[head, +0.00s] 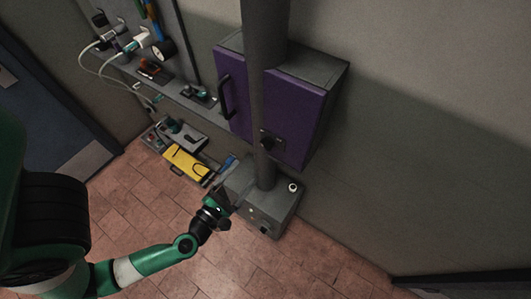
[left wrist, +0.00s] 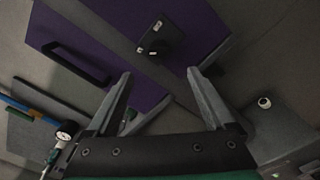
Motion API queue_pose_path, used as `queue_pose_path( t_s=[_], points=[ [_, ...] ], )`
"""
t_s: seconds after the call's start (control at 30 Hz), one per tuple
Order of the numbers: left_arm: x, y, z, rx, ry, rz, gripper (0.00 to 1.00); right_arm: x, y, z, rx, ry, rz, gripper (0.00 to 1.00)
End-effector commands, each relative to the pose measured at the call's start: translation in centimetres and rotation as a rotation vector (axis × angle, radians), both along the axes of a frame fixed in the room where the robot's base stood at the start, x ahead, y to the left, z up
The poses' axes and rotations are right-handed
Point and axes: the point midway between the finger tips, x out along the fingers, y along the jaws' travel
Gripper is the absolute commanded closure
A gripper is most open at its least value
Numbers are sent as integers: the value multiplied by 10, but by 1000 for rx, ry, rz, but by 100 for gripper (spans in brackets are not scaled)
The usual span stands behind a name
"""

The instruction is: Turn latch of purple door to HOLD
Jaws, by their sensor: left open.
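The purple door (head: 300,105) is on the front of a grey wall cabinet, partly hidden behind a grey post. A dark latch (head: 270,142) sits low on the purple front, beside the post. In the left wrist view the latch (left wrist: 160,40) shows as a dark knob with light marks too small to read, on the purple door (left wrist: 195,22). My left gripper (head: 231,186) is below and left of the latch in the head view. In the left wrist view my left gripper (left wrist: 160,78) is open and empty, its fingers apart from the latch. My right gripper is not in view.
A black handle (head: 224,97) is on the purple front, left of the post (head: 264,60). The post stands on a grey base box (head: 265,208) with a light round button (head: 293,187). A yellow case (head: 186,163) and a shelf (head: 180,92) with tools are at left.

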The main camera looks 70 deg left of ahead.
Motion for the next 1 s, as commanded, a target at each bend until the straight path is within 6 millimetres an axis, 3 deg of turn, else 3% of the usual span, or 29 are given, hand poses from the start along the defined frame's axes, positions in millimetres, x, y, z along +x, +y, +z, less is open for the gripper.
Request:
queue_pose_path(
  t_s=[0.27, 0.5, 0.7, 1.0],
  points=[
    [19, 13, 4, 2, -6, 6, 12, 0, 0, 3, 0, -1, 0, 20],
    [65, 44, 6, 3, -6, 2, 12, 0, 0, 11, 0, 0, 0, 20],
    [91, 61, 4, 3, -4, -1, 12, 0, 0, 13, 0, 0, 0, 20],
    [98, 65, 3, 2, -2, -3, 12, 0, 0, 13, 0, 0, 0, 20]
  ],
)
